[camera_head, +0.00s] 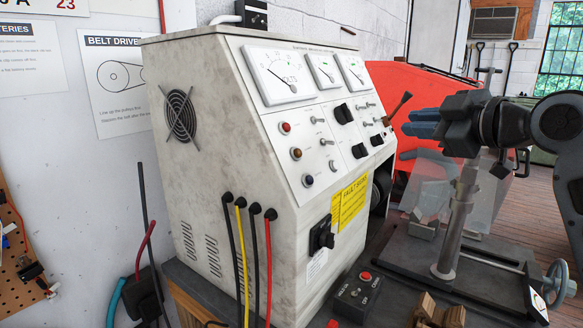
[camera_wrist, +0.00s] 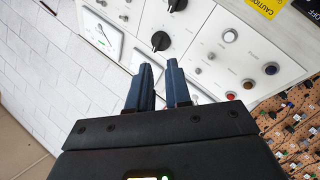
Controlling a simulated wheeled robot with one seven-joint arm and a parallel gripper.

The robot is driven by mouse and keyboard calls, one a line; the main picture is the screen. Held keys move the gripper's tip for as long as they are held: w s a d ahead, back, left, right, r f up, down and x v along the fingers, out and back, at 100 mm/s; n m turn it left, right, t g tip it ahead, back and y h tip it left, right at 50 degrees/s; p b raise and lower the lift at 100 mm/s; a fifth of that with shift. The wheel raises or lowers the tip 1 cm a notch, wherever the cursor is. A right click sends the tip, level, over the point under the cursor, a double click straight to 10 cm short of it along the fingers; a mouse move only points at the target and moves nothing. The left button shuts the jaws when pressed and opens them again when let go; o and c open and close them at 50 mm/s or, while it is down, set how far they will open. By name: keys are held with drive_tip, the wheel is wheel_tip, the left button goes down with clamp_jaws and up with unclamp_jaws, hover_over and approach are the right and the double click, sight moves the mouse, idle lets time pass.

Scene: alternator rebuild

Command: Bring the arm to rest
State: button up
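My gripper (camera_head: 414,122) is at the upper right of the head view, with its two blue fingers pointing left. They are in front of the red machine and to the right of the test bench's sloped control panel (camera_head: 335,140). In the wrist view the two blue fingers of my gripper (camera_wrist: 160,72) stand a small way apart. White panel shows between them and they hold nothing. The panel with its knobs and gauges lies beyond the fingertips. I cannot tell the exact distance between fingertips and panel.
The grey test bench cabinet (camera_head: 200,120) fills the middle. A brown-handled lever (camera_head: 400,103) sticks out near my fingers. Below my arm are a metal post (camera_head: 455,220) on a dark base and a clear shield (camera_head: 490,205). A small button box (camera_head: 357,291) stands in front.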

drive_tip(key=s+a+f+m+t+h, duration=0.1)
drive_tip(key=s+a+f+m+h, duration=0.1)
drive_tip(key=s+f+m, duration=0.8)
drive_tip(key=s+a+f+m+t+h, duration=0.25)
drive_tip(key=s+f, duration=0.45)
drive_tip(key=f, duration=0.9)
drive_tip(key=s+d+f+m+g+h, duration=0.15)
drive_tip(key=s+f, duration=0.25)
drive_tip(key=s, duration=1)
drive_tip(key=s+d+f+m+g+h, duration=0.1)
drive_tip(key=s+f+h, duration=0.15)
drive_tip(key=s, duration=1.15)
drive_tip(key=s+d+r+y, duration=0.1)
drive_tip(key=s+r, duration=0.2)
drive_tip(key=s, duration=0.6)
wheel_tip(320, 180, down, 9)
drive_tip(key=b, duration=0.9)
drive_tip(key=shift+f+n, duration=0.2)
drive_tip(key=shift+n, duration=0.1)
drive_tip(key=shift+d, duration=0.1)
